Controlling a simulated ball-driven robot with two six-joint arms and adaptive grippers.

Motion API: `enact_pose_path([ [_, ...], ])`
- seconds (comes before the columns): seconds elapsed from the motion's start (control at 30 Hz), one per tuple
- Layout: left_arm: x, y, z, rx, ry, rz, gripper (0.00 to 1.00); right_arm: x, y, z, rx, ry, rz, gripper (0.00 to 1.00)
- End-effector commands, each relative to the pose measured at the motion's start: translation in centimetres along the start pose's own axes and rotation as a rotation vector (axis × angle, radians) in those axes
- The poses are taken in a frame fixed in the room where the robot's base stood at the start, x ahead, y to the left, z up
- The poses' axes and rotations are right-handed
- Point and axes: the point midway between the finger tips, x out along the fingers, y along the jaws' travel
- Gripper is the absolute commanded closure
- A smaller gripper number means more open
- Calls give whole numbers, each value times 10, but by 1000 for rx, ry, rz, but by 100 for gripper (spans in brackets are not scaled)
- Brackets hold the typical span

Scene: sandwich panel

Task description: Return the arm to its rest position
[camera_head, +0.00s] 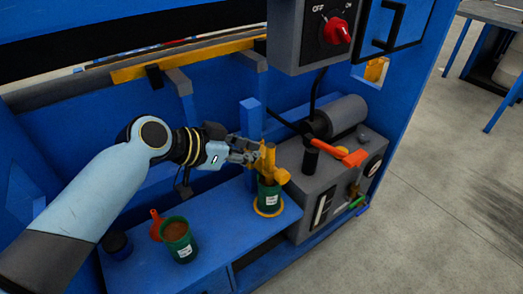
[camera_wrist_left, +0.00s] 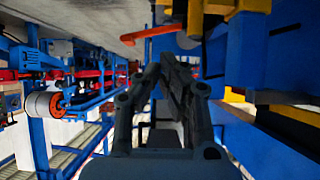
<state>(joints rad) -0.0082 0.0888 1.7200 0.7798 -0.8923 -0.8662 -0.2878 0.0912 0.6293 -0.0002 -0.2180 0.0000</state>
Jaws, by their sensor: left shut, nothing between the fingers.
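My left arm comes in from the left in the head view. Its gripper (camera_head: 252,154) is shut and empty, close beside a yellow fitting (camera_head: 268,164) above a green can (camera_head: 269,195); I cannot tell whether it touches the fitting. In the left wrist view the gripper's fingers (camera_wrist_left: 160,75) are together with nothing between them. An orange handle (camera_wrist_left: 146,34) shows beyond them. My right gripper is in neither view.
A second green can (camera_head: 179,240) with brown contents stands on the blue shelf (camera_head: 222,230), with an orange scoop (camera_head: 156,226) beside it. A grey machine (camera_head: 318,185) with an orange handle (camera_head: 342,153) stands right. A switch box with a red knob (camera_head: 337,30) hangs above.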

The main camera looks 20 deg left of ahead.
Motion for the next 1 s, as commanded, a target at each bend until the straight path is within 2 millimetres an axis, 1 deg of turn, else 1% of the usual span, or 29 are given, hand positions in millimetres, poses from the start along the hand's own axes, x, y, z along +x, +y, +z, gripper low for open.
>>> enact_pose_path([
  [0.17, -5, 0, 0, 1, 0, 0, 100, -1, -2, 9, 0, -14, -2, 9],
  [0.33, -4, 0, 0, 1, 0, 0, 100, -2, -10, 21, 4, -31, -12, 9],
  [0.43, -4, 0, 0, 1, 0, 0, 100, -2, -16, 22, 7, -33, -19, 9],
  [0.53, -4, 0, 0, 1, 0, 0, 100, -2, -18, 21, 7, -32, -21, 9],
  [0.6, -5, 3, 5, -4, -7, 3, 100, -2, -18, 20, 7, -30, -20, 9],
  [0.67, -6, 9, 19, -17, -26, 12, 100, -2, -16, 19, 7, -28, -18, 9],
  [0.77, -1, 21, 66, -56, -106, 29, 100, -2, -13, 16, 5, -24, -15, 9],
  [0.8, 1, 25, 94, -73, -155, 28, 100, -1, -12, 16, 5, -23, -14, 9],
  [0.87, 2, 33, 142, -110, -237, 19, 100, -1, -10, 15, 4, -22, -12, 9],
  [0.9, 1, 39, 176, -140, -296, 9, 100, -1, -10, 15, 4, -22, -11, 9],
  [0.97, -3, 48, 226, -184, -382, -13, 100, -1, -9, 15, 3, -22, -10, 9],
  [1.0, -9, 56, 259, -213, -439, -29, 100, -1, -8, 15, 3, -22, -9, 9],
])
